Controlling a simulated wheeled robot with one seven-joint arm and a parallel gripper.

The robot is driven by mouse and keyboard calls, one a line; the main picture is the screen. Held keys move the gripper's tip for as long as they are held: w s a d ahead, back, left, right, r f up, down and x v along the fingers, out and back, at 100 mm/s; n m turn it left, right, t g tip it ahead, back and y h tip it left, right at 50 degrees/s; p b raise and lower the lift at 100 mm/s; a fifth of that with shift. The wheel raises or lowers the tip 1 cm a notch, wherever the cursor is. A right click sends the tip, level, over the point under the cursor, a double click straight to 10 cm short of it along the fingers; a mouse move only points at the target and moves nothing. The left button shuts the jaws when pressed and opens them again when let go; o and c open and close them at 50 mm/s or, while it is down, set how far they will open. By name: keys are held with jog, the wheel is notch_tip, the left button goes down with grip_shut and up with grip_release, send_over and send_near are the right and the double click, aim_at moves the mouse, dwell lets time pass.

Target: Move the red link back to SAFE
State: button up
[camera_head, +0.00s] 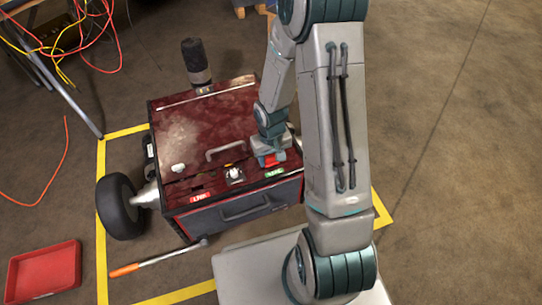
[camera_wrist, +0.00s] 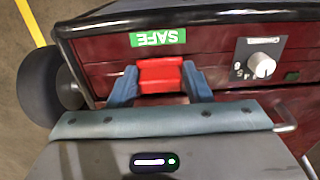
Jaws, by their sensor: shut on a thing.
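The red link (camera_head: 270,160) is at the right end of the dark red charger unit's top (camera_head: 225,125), close beside the green SAFE label (camera_head: 274,173). In the wrist view the red link (camera_wrist: 160,74) lies between the two blue-grey fingers of my gripper (camera_wrist: 160,86), which is shut on it. The SAFE label (camera_wrist: 158,38) shows upside down there, just beyond the link. Whether the link is fully seated in a socket is hidden. The red LINK label (camera_head: 200,196) is at the left part of the unit's front edge.
A white knob (camera_wrist: 262,65) sits beside the link; it also shows in the head view (camera_head: 235,174). A grey handle (camera_head: 226,148) rises from the lid. An orange-handled bar (camera_head: 155,260) and a red tray (camera_head: 44,272) lie on the floor. A black wheel (camera_head: 119,206) stands at left.

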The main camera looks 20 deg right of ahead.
jog(key=shift+f+b, duration=0.4)
jog(key=shift+f, duration=0.15)
jog(key=o, duration=1.1)
jog(key=shift+o, duration=0.2)
notch_tip(320, 180, up, 14)
jog(key=p, duration=0.6)
jog(key=shift+p, duration=0.3)
jog(key=s+r+t+p, duration=0.1)
jog(key=s+r+p, duration=0.3)
jog(key=r+p, duration=0.6)
jog(key=s+r+t+p, duration=0.1)
jog(key=s+r+p, duration=0.4)
jog(key=r, duration=1.9)
jog(key=s+r+m+p, duration=0.1)
jog(key=s+r+p, duration=0.3)
jog(key=r+p, duration=1.2)
jog(key=shift+s+r+t, duration=0.25)
jog(key=shift+r+t, duration=0.15)
jog(key=shift+r, duration=0.2)
